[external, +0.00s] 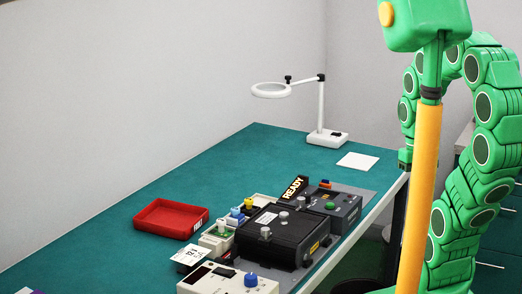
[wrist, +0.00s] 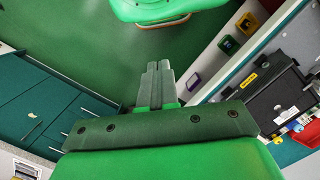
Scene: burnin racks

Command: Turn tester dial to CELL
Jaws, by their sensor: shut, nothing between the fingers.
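The tester, a cream box (external: 222,284) with a dark red display, stands at the near end of the bench in the external view. Its blue dial (external: 250,280) sits on the top face; its setting and any CELL label are too small to read. The tester is cut by the lower edge. My gripper (external: 404,164) hangs past the bench's right edge, well apart from the dial. In the wrist view my gripper (wrist: 158,68) is shut and empty, with its fingers together. I cannot make out the dial in that view.
A black unit (external: 284,233) with a READY sign (external: 295,188) stands behind the tester. A red tray (external: 170,219), a magnifier lamp (external: 320,110) and a white pad (external: 357,161) are on the green bench (external: 240,150). The bench's middle back is clear. Coloured bins (wrist: 229,44) show in the wrist view.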

